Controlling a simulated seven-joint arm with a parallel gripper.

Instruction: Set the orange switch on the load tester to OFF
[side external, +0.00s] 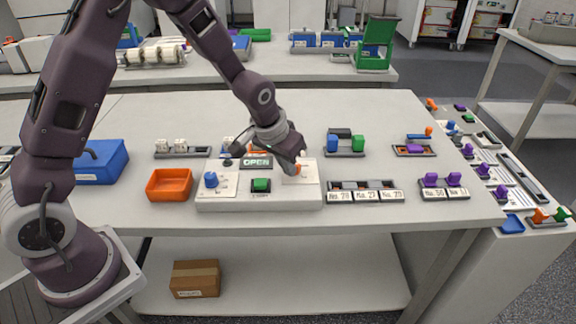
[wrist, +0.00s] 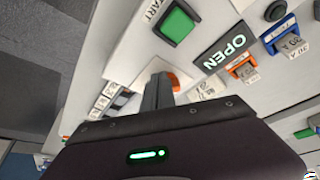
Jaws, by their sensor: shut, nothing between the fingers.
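The load tester (side external: 230,199) is a low white box near the front of the table. It has a blue knob (side external: 211,180), a green button (side external: 261,185) and a display (side external: 256,161) reading OPEN. The orange switch (side external: 297,170) is on its right part, mostly hidden by my gripper (side external: 294,172). In the wrist view, my shut fingers (wrist: 158,92) are right at the orange switch (wrist: 177,82), covering part of it. I cannot tell whether they touch it, or which position it is in. The green button (wrist: 178,22) and display (wrist: 222,52) also show there.
An orange tray (side external: 170,185) and a blue box (side external: 100,162) stand left of the tester. A labelled strip (side external: 365,192) lies close to its right, with purple clips (side external: 443,180) beyond. Blue and green blocks (side external: 345,143) stand behind right. The table's front edge is close.

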